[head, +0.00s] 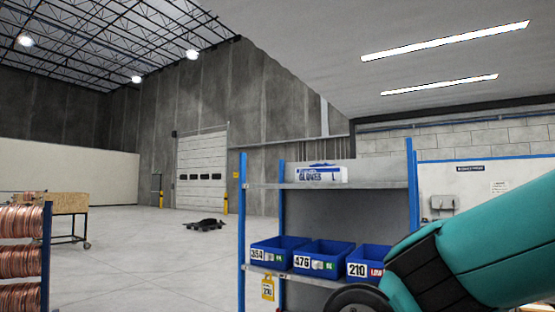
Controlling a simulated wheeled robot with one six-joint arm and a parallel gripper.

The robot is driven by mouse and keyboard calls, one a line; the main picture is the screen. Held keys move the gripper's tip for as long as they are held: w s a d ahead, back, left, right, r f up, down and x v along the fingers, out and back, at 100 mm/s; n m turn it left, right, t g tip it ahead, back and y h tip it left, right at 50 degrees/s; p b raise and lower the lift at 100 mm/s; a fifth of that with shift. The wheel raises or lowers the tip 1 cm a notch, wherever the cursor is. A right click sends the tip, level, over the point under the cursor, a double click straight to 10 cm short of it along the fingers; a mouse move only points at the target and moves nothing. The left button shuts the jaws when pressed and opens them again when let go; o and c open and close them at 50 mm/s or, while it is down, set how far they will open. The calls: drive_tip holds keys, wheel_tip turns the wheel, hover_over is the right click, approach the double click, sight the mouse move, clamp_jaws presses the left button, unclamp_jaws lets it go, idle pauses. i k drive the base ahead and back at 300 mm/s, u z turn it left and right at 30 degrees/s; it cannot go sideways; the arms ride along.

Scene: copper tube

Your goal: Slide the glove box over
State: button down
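The glove box (317,174) is a white and blue carton with "GLOVES" and "L" printed on its front. It sits on the top shelf (370,184) of a blue-posted rack, a little left of the shelf's middle. My arm enters from the right edge, in front of the rack's lower right side. My gripper is not in view. The arm covers part of the lower shelf and its right end.
Blue bins labelled 354 (276,250), 476 (320,257) and 210 (366,261) stand on the lower shelf. A yellow tag (267,287) hangs below it. Copper coils (20,255) are at far left. The top shelf is bare right of the box.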

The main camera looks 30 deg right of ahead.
sight(317, 172)
drive_tip(key=u, duration=0.5)
drive_tip(key=i, duration=1.05)
drive_tip(key=z, duration=1)
drive_tip(key=i, duration=0.65)
drive_tip(key=z, duration=0.65)
